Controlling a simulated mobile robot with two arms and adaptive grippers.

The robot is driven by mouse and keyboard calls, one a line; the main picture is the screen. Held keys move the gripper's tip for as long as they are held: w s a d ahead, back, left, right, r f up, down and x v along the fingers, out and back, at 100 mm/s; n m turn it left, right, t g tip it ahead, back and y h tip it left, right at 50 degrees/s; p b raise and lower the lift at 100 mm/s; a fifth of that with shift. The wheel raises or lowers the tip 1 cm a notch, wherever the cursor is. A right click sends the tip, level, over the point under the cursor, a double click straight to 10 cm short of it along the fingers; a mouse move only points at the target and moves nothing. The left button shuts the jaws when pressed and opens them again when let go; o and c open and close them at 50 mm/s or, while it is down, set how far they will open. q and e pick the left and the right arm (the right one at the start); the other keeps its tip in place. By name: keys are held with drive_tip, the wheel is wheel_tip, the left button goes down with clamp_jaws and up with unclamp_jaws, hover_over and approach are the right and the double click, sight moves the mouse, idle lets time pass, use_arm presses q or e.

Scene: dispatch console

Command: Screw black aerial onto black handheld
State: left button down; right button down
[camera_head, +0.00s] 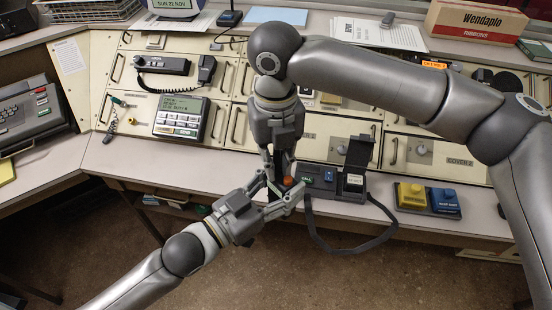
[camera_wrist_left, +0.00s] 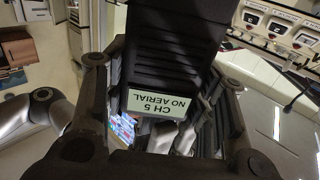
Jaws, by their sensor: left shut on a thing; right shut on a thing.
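The black handheld (camera_wrist_left: 172,50) fills the upper middle of the left wrist view, with a pale label (camera_wrist_left: 160,107) reading "CH 5 NO AERIAL" upside down. My left gripper (camera_head: 279,196) comes in from the lower left and is shut on the handheld at the desk's front edge. My right gripper (camera_head: 281,174) points down from above, its fingers meeting the left ones. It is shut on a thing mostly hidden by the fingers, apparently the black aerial. An orange-red spot (camera_head: 288,182) shows between the grippers. Whether aerial and handheld touch is hidden.
Yellow (camera_head: 411,195) and blue (camera_head: 445,201) blocks sit further right. A keypad terminal (camera_head: 181,117) stands left. The desk front (camera_head: 130,160) at left is clear.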

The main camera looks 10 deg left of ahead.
drive_tip(key=m, duration=0.4)
drive_tip(key=shift+s+m, duration=0.1)
drive_tip(key=shift+m, duration=0.2)
drive_tip(key=m, duration=0.2)
drive_tip(key=shift+s+f+m, duration=0.1)
drive_tip(key=shift+m, duration=0.3)
drive_tip(key=m, duration=0.6)
drive_tip(key=shift+s+a, duration=0.1)
drive_tip(key=shift+a, duration=0.1)
drive_tip(key=m, duration=1.4)
drive_tip(key=c, duration=1.2)
unclamp_jaws()
drive_tip(key=r, duration=1.2)
drive_tip(key=shift+w+d, duration=0.25)
drive_tip(key=shift+w, duration=0.05)
